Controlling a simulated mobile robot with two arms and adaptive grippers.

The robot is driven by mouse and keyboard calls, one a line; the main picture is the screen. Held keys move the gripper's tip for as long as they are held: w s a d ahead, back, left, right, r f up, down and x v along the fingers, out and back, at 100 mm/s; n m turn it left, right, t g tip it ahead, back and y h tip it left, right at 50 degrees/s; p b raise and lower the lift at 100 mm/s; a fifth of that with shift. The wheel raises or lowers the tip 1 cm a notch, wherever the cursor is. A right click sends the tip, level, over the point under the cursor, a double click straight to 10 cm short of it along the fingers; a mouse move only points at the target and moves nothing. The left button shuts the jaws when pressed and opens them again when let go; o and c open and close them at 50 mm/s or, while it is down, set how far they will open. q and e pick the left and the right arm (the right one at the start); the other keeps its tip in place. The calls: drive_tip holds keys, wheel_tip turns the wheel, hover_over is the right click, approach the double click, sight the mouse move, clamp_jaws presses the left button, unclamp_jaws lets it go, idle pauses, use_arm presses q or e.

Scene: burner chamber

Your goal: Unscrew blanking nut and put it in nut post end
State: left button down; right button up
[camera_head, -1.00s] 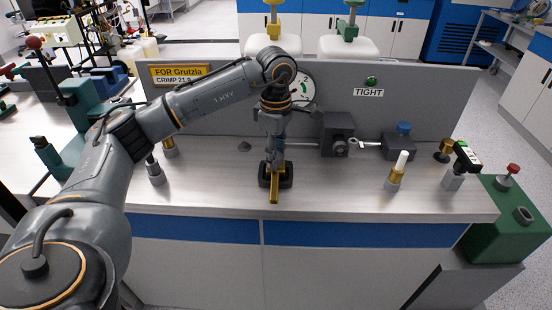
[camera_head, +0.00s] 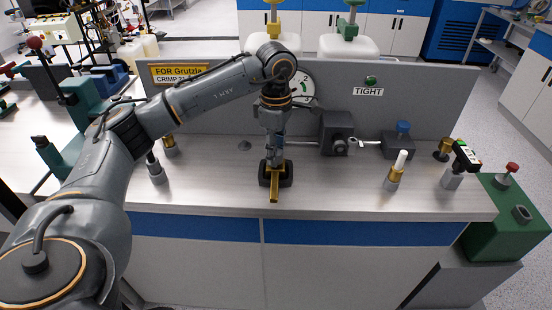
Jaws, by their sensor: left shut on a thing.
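My left gripper (camera_head: 275,174) is low over the middle of the bench, pointing down. It is shut on a brass-coloured bar-like piece (camera_head: 274,196) that sticks out toward the front. Its dark fingers hide most of that piece, and I cannot tell whether it touches the bench. Brass nuts or fittings sit on posts: one with a white tip (camera_head: 396,172), one at the right (camera_head: 444,149) and one at the left (camera_head: 169,146). I cannot tell which is the blanking nut or the nut post end. My right gripper is not in view.
A black block with a round fitting (camera_head: 338,135) stands right of my gripper, joined by a tube to a blue-knobbed valve block (camera_head: 400,140). A grey panel (camera_head: 430,110) with a gauge and TIGHT lamp closes the back. The front bench strip (camera_head: 330,205) is clear.

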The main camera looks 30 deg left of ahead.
use_arm(q)
drive_tip(key=shift+r, duration=0.15)
drive_tip(key=shift+r+p, duration=0.5)
drive_tip(key=shift+r, duration=0.05)
drive_tip(key=shift+r+p, duration=1.45)
drive_tip(key=shift+r, duration=0.55)
